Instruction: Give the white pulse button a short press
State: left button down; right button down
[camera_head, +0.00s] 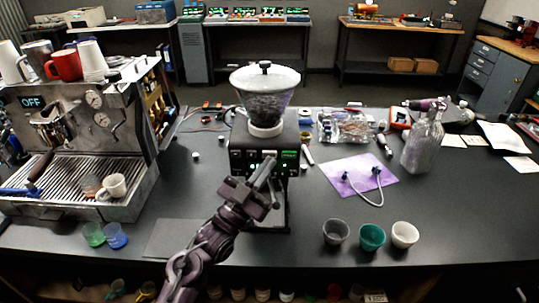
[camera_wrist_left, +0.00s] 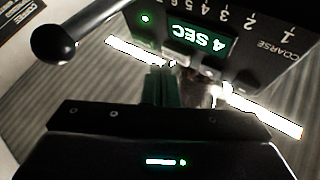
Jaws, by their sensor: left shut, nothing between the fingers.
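The coffee grinder (camera_head: 246,139) stands mid-bench, its clear hopper of dark beans on top. My left gripper (camera_head: 266,172) is shut and empty, with its tips up against or just before the grinder's front panel. In the left wrist view the panel appears upside down, with a green display (camera_wrist_left: 207,41) reading "4 SEC". A pale button (camera_wrist_left: 177,60) shows beside the display, close to the fingertips (camera_wrist_left: 172,84); its label is not readable, so I cannot tell if it is the white pulse button. In the head view my gripper covers part of the panel. Contact cannot be told.
An espresso machine (camera_head: 118,137) reading "OFF" stands left. Three cups (camera_head: 372,236) stand front right. In the left wrist view a black ball-ended lever (camera_wrist_left: 55,44) is near the gripper.

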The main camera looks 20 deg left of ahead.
pick_arm(q)
jog(key=shift+w+a, duration=0.1)
jog(key=shift+w, duration=0.2)
jog(key=shift+w+a, duration=0.1)
jog(key=shift+w, duration=0.2)
dwell(0.7)
dwell(1.6)
dwell(0.5)
jog(key=shift+s+d, duration=0.2)
jog(key=shift+s, duration=0.55)
jog(key=s, duration=0.2)
jog(key=s+d+p, duration=0.1)
jog(key=s, duration=0.1)
jog(key=shift+s+d+p, duration=0.2)
jog(key=shift+s+p, duration=0.1)
jog(key=shift+s, duration=0.1)
